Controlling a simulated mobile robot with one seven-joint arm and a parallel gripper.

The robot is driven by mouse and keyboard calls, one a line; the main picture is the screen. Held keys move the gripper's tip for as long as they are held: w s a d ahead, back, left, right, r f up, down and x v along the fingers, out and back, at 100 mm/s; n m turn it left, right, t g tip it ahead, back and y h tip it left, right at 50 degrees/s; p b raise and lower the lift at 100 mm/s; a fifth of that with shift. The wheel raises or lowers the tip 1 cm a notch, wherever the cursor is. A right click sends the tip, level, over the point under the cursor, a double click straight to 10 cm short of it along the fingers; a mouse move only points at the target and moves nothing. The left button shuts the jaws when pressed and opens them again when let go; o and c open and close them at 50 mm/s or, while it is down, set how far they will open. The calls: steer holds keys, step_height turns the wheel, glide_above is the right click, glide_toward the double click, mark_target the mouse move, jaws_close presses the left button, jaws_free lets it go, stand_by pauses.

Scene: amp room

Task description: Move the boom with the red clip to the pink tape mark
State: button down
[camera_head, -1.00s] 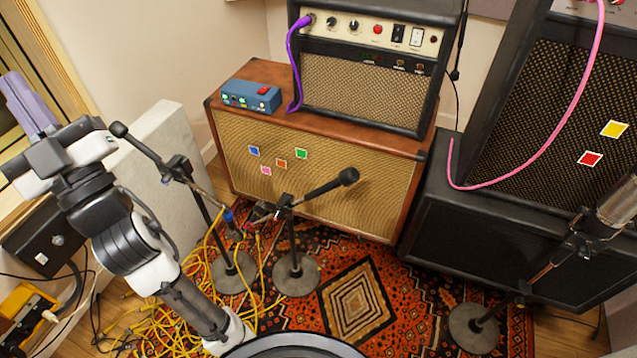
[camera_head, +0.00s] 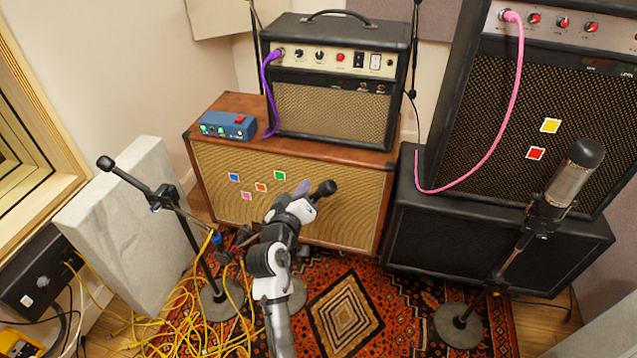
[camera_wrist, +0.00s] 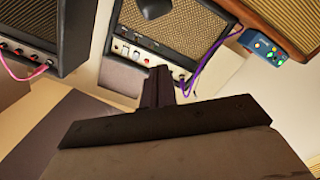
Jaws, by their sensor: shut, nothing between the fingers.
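The pink tape mark (camera_head: 247,196) is in the lower row of coloured squares on the brown cabinet's grille. The middle microphone boom (camera_head: 325,187) stands in front of this cabinet, its dark head right of the marks. A small reddish part (camera_head: 243,234) shows near its rear end; I cannot tell surely that it is the red clip. My arm hides most of this boom and its stand. My gripper (camera_head: 303,187) is shut and empty, close to the boom's head in the picture; contact cannot be told. It also shows in the wrist view (camera_wrist: 160,73).
A left boom stand (camera_head: 160,196) with a blue clip (camera_head: 216,237) stands beside a pale panel (camera_head: 130,225). A right stand holds a large microphone (camera_head: 571,180) before the black amp. Yellow cables (camera_head: 190,320) lie on the rug at left. A blue pedal (camera_head: 228,125) sits on the cabinet (camera_head: 205,165).

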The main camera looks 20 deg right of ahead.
steer(key=w+d+f+p, duration=0.1)
steer(key=w+d+f, duration=0.2)
steer(key=d, duration=0.2)
steer(key=shift+f+p, duration=0.15)
steer(key=shift+p, duration=0.2)
steer(key=shift+s, duration=0.1)
steer(key=s+d+f+m+b, duration=0.3)
steer(key=d+f, duration=0.2)
steer(key=f, duration=0.1)
steer(key=shift+s+d, duration=0.3)
steer(key=shift+s, duration=0.05)
